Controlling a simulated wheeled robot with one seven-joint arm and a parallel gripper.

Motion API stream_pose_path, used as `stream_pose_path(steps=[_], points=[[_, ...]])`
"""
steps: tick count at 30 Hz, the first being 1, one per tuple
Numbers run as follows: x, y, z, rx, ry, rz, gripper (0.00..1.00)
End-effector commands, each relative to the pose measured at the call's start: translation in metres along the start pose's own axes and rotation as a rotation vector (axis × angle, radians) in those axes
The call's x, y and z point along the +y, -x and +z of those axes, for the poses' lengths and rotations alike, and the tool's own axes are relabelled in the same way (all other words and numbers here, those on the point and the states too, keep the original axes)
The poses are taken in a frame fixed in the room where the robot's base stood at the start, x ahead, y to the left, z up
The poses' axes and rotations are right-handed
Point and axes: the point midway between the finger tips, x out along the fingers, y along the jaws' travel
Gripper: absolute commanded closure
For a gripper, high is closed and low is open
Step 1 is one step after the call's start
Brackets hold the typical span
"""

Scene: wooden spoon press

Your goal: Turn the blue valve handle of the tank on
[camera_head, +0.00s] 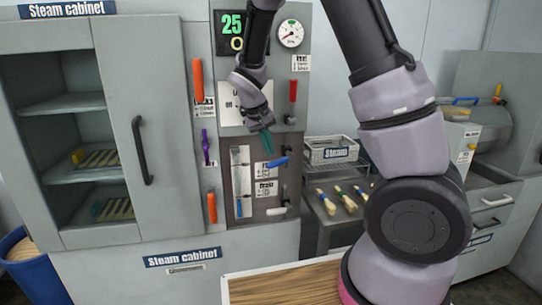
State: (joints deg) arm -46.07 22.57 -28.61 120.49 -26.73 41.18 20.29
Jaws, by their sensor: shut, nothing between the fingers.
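The blue valve handle (277,162) sticks out from the dark panel at the centre, right of a clear upright sight tube (240,175) with blue low down in it. The handle lies nearly level, its right end slightly raised. The fingers look shut and empty. I cannot tell whether they touch the handle. A white handle (277,211) sits lower on the same panel.
Orange handles (198,80) and a purple handle (205,147) line the strip to the left. A red lever (293,97) and a round gauge (291,33) are above right. A steam cabinet (100,215) stands left. A wooden tabletop (285,285) is in front.

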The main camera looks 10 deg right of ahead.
Motion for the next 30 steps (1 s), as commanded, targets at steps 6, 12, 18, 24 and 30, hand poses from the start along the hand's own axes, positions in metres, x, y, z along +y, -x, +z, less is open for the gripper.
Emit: stream_pose_path(steps=[6,12,18,24,30], points=[[0.000,-0.026,0.000,-0.001,0.000,0.001,1.00],[0.000,-0.032,0.000,0.001,0.000,-0.001,1.00],[0.000,-0.031,0.000,0.001,0.000,-0.001,1.00],[-0.002,-0.032,0.000,0.000,0.005,0.013,1.00],[-0.005,-0.037,0.001,0.001,0.022,0.083,1.00]])
